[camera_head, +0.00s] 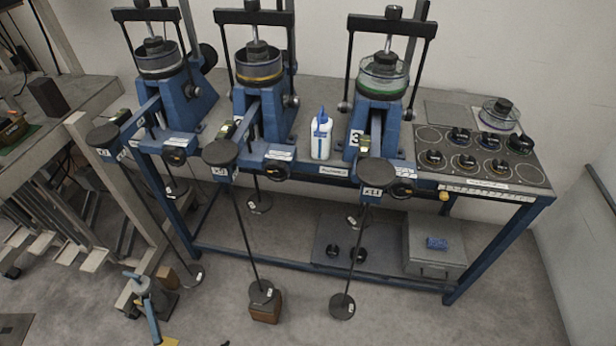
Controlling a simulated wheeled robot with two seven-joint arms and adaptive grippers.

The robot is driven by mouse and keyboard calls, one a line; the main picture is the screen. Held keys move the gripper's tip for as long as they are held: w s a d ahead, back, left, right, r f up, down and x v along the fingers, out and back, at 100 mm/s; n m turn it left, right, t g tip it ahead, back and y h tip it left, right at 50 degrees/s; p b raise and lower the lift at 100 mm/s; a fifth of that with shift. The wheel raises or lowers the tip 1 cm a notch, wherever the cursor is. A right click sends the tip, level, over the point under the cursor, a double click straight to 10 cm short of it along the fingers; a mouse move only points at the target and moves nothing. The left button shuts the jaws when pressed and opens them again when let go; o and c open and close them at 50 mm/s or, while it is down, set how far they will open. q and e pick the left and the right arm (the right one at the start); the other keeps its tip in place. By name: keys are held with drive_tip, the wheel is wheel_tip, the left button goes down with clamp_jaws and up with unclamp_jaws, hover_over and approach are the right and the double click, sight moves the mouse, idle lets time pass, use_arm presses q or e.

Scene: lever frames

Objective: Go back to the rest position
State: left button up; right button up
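Neither of my grippers shows in the head view, and no arm of mine can be made out. Three blue lever frames stand in a row on the bench: the left frame (186,100), the middle frame (262,110) and the right frame (379,115). Each has a round cell under a dark crossbar. Each frame's lever reaches forward over the bench edge to a dark disc; the right disc (376,173) is nearest the bench's middle. Thin rods hang below the discs, with round weights near the floor, such as the right weight (342,306).
The blue-legged bench (320,268) has a lower shelf with a grey box (433,250). A white bottle (321,138) stands between two frames. A tray of round parts (520,172) is at right. A side table (75,130) stands at left. Floor at lower right is clear.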

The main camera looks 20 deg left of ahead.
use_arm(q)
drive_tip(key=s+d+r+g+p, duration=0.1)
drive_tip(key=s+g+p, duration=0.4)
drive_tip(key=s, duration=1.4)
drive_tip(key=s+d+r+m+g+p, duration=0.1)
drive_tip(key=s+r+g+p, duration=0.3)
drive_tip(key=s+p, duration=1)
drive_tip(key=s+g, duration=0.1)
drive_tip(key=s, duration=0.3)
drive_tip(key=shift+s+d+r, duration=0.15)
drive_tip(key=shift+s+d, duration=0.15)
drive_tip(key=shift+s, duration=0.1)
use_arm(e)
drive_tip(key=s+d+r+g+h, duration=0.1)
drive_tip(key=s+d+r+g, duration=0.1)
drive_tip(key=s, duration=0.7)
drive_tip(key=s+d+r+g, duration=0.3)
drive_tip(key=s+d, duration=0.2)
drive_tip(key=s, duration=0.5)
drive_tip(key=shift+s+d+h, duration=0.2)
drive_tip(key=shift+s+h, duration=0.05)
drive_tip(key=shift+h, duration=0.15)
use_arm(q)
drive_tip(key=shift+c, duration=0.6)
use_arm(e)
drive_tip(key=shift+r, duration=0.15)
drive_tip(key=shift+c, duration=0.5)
